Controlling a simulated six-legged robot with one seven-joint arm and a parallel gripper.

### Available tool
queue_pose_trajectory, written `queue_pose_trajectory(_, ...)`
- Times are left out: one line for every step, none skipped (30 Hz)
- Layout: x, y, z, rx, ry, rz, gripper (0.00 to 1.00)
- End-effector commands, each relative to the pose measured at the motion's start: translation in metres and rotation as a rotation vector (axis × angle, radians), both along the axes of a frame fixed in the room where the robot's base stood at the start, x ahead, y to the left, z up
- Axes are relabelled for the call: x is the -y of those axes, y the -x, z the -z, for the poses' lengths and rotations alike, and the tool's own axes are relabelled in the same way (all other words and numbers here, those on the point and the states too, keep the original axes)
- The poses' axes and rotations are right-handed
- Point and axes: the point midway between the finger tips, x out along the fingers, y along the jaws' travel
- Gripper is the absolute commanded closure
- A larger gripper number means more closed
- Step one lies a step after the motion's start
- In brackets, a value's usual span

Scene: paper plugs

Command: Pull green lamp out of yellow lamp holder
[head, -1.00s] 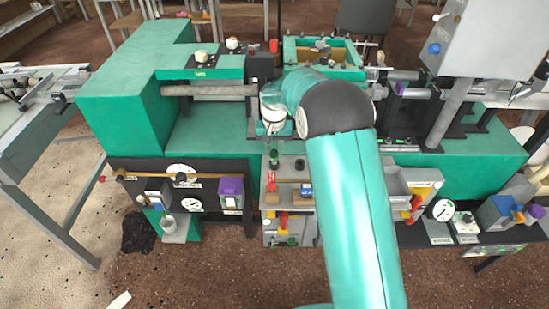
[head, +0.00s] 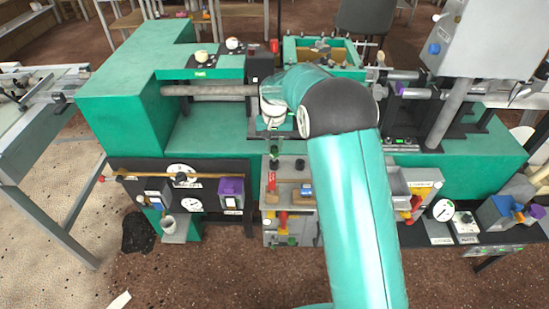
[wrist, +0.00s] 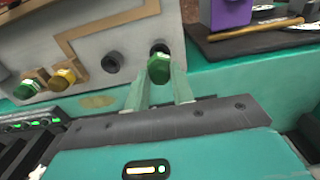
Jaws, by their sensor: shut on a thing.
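My gripper (wrist: 158,76) is shut on a green lamp (wrist: 158,68), which sits between its two pale green fingertips in the wrist view. The lamp is in front of a dark round socket (wrist: 158,47) in a grey panel; I cannot tell whether it touches it. In the head view my gripper (head: 274,148) points down above the panel's top, with the arm covering part of it. In the wrist view a yellow lamp or holder (wrist: 63,78) and another green piece (wrist: 28,88) stand on the panel to the left; their exact parts are unclear.
A second dark socket (wrist: 112,62) is left of the gripped lamp. A purple box (head: 231,192) hangs on the black board at left. The grey control panel (head: 305,225) carries red and yellow parts.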

Motion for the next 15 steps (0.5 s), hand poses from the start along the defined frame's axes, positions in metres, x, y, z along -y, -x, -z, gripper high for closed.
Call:
queue_pose_trajectory(-0.0001, -0.0001, -0.0018, 0.001, 0.000, 0.000, 1.00)
queue_pose_trajectory(0.0000, -0.0001, -0.0027, 0.001, 0.000, 0.000, 1.00)
queue_pose_trajectory(0.0000, 0.0000, -0.0037, 0.001, 0.000, 0.000, 1.00)
queue_pose_trajectory(0.0000, 0.0000, -0.0044, 0.000, 0.000, 0.000, 1.00)
queue_pose_trajectory(0.0000, 0.0001, -0.0048, 0.000, 0.000, 0.000, 1.00)
queue_pose_trajectory(0.0000, 0.0001, -0.0053, 0.000, 0.000, 0.000, 1.00)
queue_pose_trajectory(0.0000, 0.0001, -0.0054, 0.000, 0.000, 0.000, 1.00)
queue_pose_trajectory(0.0000, 0.0002, -0.0054, 0.000, 0.000, 0.000, 1.00)
queue_pose_trajectory(0.0000, 0.0002, -0.0053, 0.000, 0.000, 0.000, 1.00)
queue_pose_trajectory(0.0000, 0.0001, -0.0053, 0.000, 0.000, 0.000, 1.00)
queue_pose_trajectory(0.0000, 0.0002, -0.0053, 0.000, 0.000, 0.000, 1.00)
queue_pose_trajectory(0.0000, 0.0001, -0.0052, 0.000, 0.000, 0.000, 1.00)
queue_pose_trajectory(0.0000, 0.0001, -0.0052, 0.000, 0.000, 0.000, 1.00)
queue_pose_trajectory(0.0000, 0.0001, -0.0053, 0.000, 0.000, 0.000, 1.00)
queue_pose_trajectory(0.0000, 0.0001, -0.0058, 0.000, 0.000, 0.000, 1.00)
